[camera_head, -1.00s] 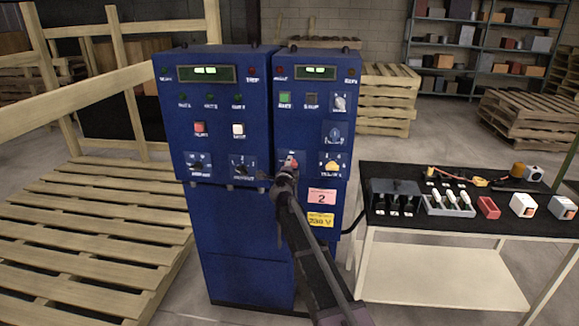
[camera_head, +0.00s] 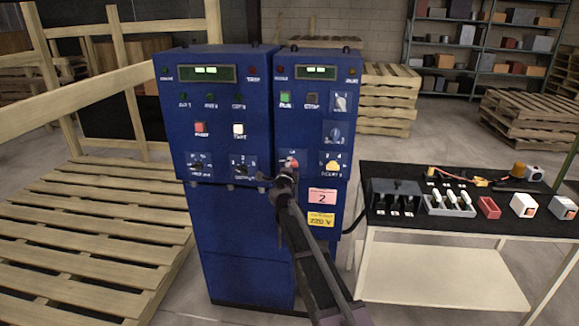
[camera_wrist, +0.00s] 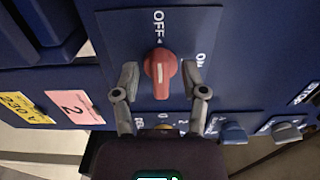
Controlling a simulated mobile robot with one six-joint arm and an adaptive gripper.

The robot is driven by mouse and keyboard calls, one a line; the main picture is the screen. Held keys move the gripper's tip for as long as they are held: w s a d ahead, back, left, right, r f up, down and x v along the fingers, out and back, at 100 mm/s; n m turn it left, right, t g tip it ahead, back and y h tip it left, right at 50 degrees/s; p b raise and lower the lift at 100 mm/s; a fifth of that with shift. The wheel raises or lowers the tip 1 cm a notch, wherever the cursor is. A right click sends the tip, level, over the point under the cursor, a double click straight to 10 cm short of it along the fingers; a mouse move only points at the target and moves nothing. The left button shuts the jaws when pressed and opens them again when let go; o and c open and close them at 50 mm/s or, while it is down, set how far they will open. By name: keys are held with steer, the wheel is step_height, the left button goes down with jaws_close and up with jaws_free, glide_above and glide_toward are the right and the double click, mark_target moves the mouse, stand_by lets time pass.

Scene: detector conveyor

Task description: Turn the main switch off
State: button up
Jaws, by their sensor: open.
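My gripper (camera_wrist: 161,79) is open, with one finger on each side of the knob; small gaps show and I cannot tell any contact. In the head view the red switch (camera_head: 291,162) is partly hidden by my gripper (camera_head: 278,178) on the right-hand cabinet.
Blue cabinets (camera_head: 245,245) carry other rotary switches, buttons and lit displays. A pink label (camera_head: 322,196) and yellow label (camera_head: 321,219) sit below the switch. A table (camera_head: 440,275) with parts stands right; a wooden pallet (camera_head: 90,240) lies left.

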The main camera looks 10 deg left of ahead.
steer(key=s, duration=1.1)
steer(key=shift+a, duration=0.2)
steer(key=s+d+f+n+g+p, duration=0.3)
steer(key=s+d+n+g, duration=0.3)
steer(key=s+d, duration=0.3)
steer(key=s+d+f+n+g+p, duration=0.2)
steer(key=s+d+n+g, duration=0.4)
steer(key=s+d, duration=0.4)
steer(key=s+d+f+n+g+p, duration=0.3)
steer(key=s+d+n+g+p, duration=0.2)
steer(key=s+d, duration=0.4)
steer(key=shift+s+d+f+n+g+y, duration=0.3)
steer(key=shift+s+n+g, duration=0.25)
steer(key=shift+s, duration=0.35)
